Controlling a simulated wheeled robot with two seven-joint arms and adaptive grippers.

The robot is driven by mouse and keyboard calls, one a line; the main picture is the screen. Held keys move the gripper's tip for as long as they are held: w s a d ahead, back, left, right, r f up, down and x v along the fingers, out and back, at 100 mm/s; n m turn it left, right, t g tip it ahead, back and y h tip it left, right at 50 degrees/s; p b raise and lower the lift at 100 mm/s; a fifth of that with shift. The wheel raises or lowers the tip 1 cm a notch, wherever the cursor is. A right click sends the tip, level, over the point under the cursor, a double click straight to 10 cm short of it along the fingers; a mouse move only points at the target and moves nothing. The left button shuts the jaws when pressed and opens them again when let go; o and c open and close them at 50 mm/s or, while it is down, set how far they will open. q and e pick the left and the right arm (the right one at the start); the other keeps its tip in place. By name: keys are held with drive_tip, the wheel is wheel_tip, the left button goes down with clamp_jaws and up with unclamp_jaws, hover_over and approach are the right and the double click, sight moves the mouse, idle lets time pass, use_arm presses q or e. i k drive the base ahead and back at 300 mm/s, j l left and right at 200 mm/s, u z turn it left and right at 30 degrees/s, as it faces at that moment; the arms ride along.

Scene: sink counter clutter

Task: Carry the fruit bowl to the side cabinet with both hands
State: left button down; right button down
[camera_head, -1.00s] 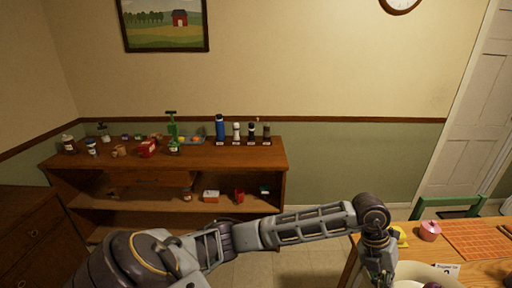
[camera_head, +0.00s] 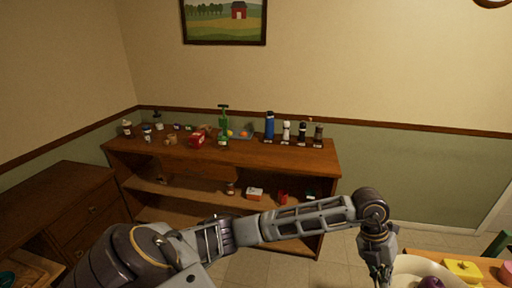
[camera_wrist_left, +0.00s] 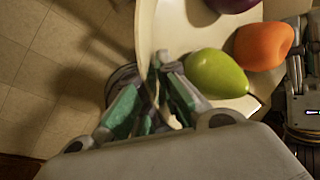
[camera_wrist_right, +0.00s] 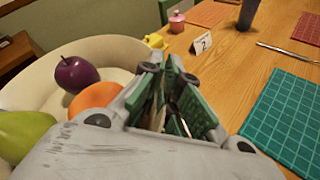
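The cream fruit bowl (camera_head: 408,266) is at the lower right of the head view. It holds a purple fruit (camera_wrist_right: 75,73), an orange fruit (camera_wrist_left: 263,46) and a green pear-like fruit (camera_wrist_left: 216,73). My left gripper (camera_wrist_left: 158,75) is closed on the bowl's near rim, with bare floor below it. My right gripper (camera_wrist_right: 165,75) is closed at the opposite rim, its grip partly hidden by the fingers; it is outside the head view. The wooden side cabinet (camera_head: 250,160) stands against the back wall, left of the bowl.
Jars, bottles and a red item (camera_head: 197,139) crowd the cabinet top's back and left; its front right strip is clear. The wooden table (camera_wrist_right: 225,75) carries a green mat (camera_wrist_right: 290,115), a number card (camera_wrist_right: 201,45) and a pink pot (camera_wrist_right: 177,22). A drawer chest (camera_head: 75,185) stands left.

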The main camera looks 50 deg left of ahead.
sight(59, 188)
drive_tip(key=j+u, duration=0.45)
drive_tip(key=i+j+u, duration=0.2)
drive_tip(key=j+u, duration=0.25)
drive_tip(key=i+j+u, duration=0.2)
drive_tip(key=u, duration=0.25)
drive_tip(key=i+j+u, duration=0.25)
drive_tip(key=j+u, duration=0.25)
drive_tip(key=i+j+u, duration=0.1)
drive_tip(key=i+u, duration=0.15)
drive_tip(key=u, duration=0.2)
drive_tip(key=i+j+u, duration=0.1)
drive_tip(key=i+u, duration=0.2)
drive_tip(key=u, duration=0.15)
drive_tip(key=i+u, duration=0.3)
drive_tip(key=u, duration=0.15)
